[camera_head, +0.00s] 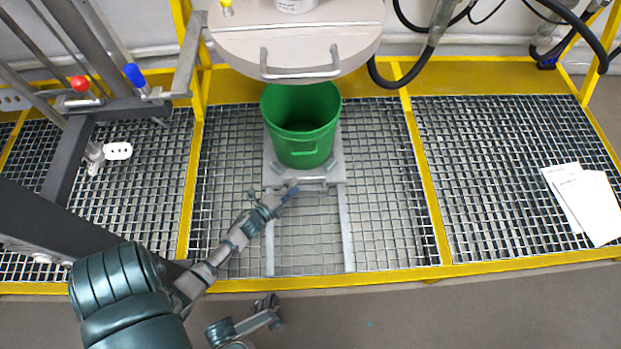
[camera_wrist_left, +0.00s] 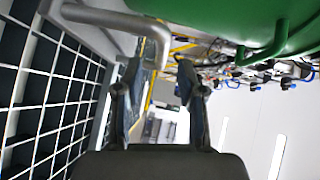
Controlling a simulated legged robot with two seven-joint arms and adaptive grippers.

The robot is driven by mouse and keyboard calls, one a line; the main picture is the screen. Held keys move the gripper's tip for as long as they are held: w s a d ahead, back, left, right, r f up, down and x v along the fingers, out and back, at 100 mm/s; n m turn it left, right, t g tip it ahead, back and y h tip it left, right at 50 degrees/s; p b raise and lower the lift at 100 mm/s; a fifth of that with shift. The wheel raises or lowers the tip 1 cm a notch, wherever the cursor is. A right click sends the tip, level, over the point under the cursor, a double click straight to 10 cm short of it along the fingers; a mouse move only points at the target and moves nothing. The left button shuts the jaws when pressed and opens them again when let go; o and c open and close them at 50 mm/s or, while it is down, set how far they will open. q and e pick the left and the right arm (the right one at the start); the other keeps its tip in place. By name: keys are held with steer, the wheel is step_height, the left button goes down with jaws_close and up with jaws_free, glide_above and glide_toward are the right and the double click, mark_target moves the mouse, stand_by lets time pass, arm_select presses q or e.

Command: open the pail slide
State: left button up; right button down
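The green pail (camera_head: 302,125) stands upright on the pail slide (camera_head: 337,165), a grey plate on two rails over the grating. The slide's metal handle (camera_head: 314,184) is at its front edge. The handle also shows in the left wrist view (camera_wrist_left: 118,20), with its bent end between and beyond the fingertips. My left gripper (camera_head: 280,199) is at the left part of the handle. In the left wrist view its two fingers (camera_wrist_left: 158,75) are apart, with nothing clamped; contact with the handle is unclear. What seems my right gripper (camera_head: 272,309) is low in the head view, small and away from the slide.
A large round lid (camera_head: 300,45) with a bar handle (camera_head: 300,72) overhangs the pail. Yellow frame edges (camera_head: 390,272) border the grating. White papers (camera_head: 590,200) lie at the right. Dark beams and red and blue knobs are at the left. The rails in front of the slide are clear.

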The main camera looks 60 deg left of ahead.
mark_target(304, 178)
arm_select(q)
steer(key=x, duration=0.2)
steer(key=b+x, duration=0.1)
steer(key=x, duration=0.1)
steer(key=shift+w+f, duration=0.2)
steer(key=shift+f, duration=0.05)
steer(key=shift+w+a+r, duration=0.15)
steer(key=shift+w+a, duration=0.05)
steer(key=shift+w, duration=0.4)
jaws_close()
